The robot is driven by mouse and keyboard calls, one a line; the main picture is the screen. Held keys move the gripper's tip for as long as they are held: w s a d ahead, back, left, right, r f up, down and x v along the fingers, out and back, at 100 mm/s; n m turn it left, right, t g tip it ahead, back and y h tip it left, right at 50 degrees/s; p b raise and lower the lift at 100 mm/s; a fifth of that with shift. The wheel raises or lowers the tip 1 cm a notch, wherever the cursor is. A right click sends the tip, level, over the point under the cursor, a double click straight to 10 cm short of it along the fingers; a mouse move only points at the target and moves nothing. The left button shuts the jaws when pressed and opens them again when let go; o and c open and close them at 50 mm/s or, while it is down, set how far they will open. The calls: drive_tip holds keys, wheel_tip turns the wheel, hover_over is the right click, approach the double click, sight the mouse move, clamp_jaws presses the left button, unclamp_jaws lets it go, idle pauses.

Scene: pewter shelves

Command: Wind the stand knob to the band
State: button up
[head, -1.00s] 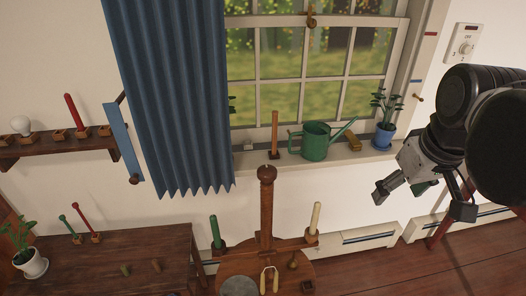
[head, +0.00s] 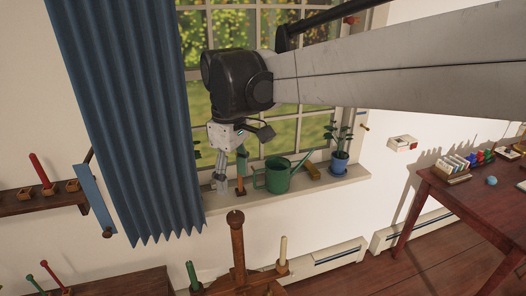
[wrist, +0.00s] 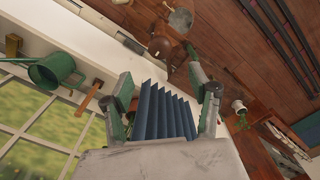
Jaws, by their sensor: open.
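The wooden stand (head: 238,250) shows at the bottom of the head view, its post topped by a round brown knob (head: 235,217). The wrist view shows the knob (wrist: 160,48) from above, beyond the fingertips. I cannot make out a band on the stand. My gripper (head: 230,176) is open, pointing down in front of the window, above the knob in the picture and apart from it. In the wrist view my gripper (wrist: 162,85) has its fingers spread, with nothing held between them. The stand's lower part is cut off in the head view.
On the sill are an orange-brown stick (head: 240,188), a green watering can (head: 277,175) and a potted plant (head: 340,163). A green candle (head: 193,275) and cream candle (head: 283,252) flank the post. The blue curtain (head: 125,130) hangs left; a red-brown table (head: 470,195) stands right.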

sight(234, 215)
wheel_tip(234, 215, down, 12)
drive_tip(key=shift+f, duration=0.2)
drive_tip(key=shift+c, duration=0.5)
drive_tip(key=c, duration=1.1)
drive_tip(key=shift+o, duration=0.2)
drive_tip(key=shift+m, duration=0.4)
drive_tip(key=m+b, duration=0.1)
drive_tip(key=m, duration=0.3)
drive_tip(key=shift+m+b, duration=0.3)
drive_tip(key=shift+b, duration=0.05)
drive_tip(key=m+b, duration=0.1)
drive_tip(key=m, duration=0.5)
drive_tip(key=shift+s+a+b, duration=0.1)
drive_tip(key=shift+b, duration=0.2)
drive_tip(key=m+b, duration=0.1)
drive_tip(key=m, duration=0.5)
drive_tip(key=shift+m, duration=0.4)
drive_tip(key=m+b, duration=0.1)
drive_tip(key=m, duration=0.4)
drive_tip(key=shift+a+m, duration=0.1)
drive_tip(key=shift+m, duration=0.2)
